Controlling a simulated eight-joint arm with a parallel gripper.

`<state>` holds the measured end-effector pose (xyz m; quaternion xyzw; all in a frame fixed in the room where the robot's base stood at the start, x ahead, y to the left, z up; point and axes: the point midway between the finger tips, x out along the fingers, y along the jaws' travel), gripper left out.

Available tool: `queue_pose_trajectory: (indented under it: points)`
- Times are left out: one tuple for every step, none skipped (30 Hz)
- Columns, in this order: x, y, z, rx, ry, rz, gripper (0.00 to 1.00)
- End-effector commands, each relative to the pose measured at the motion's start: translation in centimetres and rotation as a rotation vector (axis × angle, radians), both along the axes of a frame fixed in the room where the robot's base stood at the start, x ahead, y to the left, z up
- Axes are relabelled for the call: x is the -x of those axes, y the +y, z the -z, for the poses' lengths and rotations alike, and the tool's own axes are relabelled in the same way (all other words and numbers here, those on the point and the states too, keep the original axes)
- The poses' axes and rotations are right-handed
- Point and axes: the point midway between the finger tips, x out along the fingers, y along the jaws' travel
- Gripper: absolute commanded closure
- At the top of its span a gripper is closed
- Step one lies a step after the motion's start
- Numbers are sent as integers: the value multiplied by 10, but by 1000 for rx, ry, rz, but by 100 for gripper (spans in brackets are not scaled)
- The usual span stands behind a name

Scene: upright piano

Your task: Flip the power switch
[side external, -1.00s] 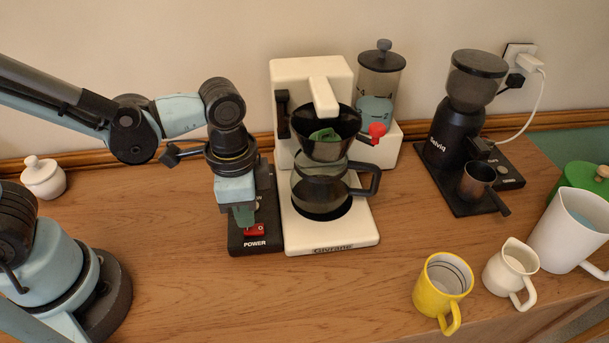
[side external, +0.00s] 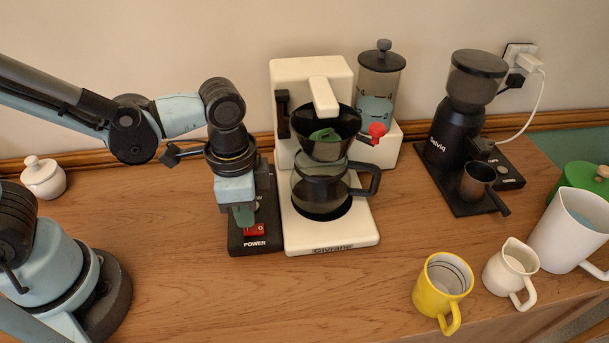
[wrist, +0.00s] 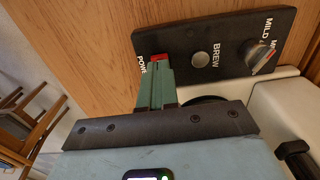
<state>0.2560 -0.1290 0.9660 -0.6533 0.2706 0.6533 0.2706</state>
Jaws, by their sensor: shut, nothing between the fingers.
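The power switch (side external: 254,230) is a red rocker marked "0" on the black panel (side external: 244,243), just above the word "POWER". In the wrist view the red switch (wrist: 160,58) shows only in part, behind my fingertips. My gripper (side external: 244,222) points down over the panel, its green fingers shut with nothing between them. The fingertips, also seen in the wrist view (wrist: 155,75), are at the switch's left side in the side view. I cannot tell whether they touch it. The switch's far side is partly hidden by the fingers.
A white coffee maker (side external: 330,238) with a glass carafe (side external: 322,190) stands right beside the panel. In the wrist view the panel also has a BREW button (wrist: 202,59) and a knob (wrist: 257,55). A black grinder (side external: 452,150) and yellow mug (side external: 443,285) stand farther right.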

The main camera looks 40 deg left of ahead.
Motion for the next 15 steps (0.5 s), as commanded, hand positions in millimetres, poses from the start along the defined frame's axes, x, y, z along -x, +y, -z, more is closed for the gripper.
queue_pose_trajectory:
  points:
    - [0,0,0,0,0,0,100]
    - [0,0,0,0,0,0,100]
    - [0,0,0,0,0,0,100]
    - [0,0,0,0,0,0,100]
    - [0,0,0,0,0,0,100]
    - [0,0,0,0,0,0,100]
    - [0,0,0,0,0,0,100]
    - [0,0,0,0,0,0,100]
    - [0,0,1,0,0,0,100]
    - [0,0,1,0,0,0,100]
    - [0,0,1,0,0,0,100]
    - [0,0,2,0,0,0,100]
    - [0,0,2,0,0,0,100]
    - [0,0,3,0,0,0,100]
    - [0,0,3,0,0,0,100]
